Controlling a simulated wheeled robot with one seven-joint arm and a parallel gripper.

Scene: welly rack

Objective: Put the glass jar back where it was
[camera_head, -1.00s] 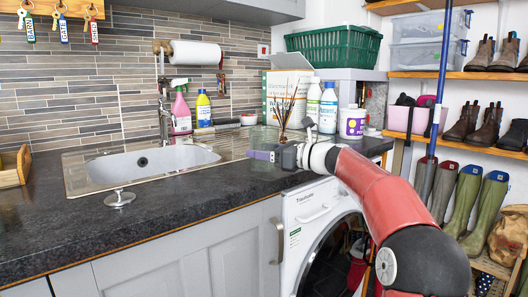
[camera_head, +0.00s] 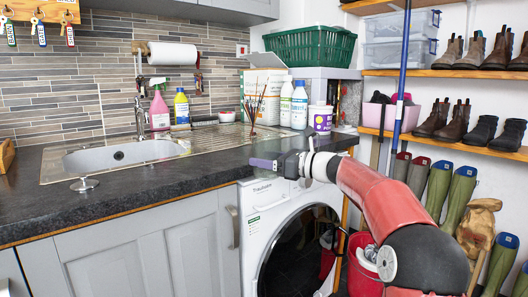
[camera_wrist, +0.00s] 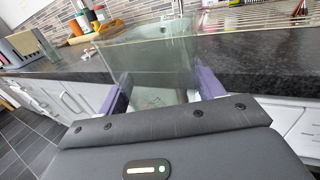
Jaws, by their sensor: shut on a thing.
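The glass jar (camera_wrist: 150,65) is clear and shows in the wrist view as a wide, see-through block with a pale greenish rim. My gripper (camera_wrist: 155,95) is shut on it, with one purple finger on each side. In the head view my gripper (camera_head: 264,162) is held out at the front edge of the dark counter, above the washing machine. The jar can hardly be made out there against the counter.
The dark worktop (camera_head: 205,172) has a clear stretch between the sink (camera_head: 125,153) and its front edge. Reed sticks (camera_head: 254,106), white bottles (camera_head: 299,105) and a purple-labelled tub (camera_head: 320,119) stand behind my gripper. A washing machine (camera_head: 262,195) is below.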

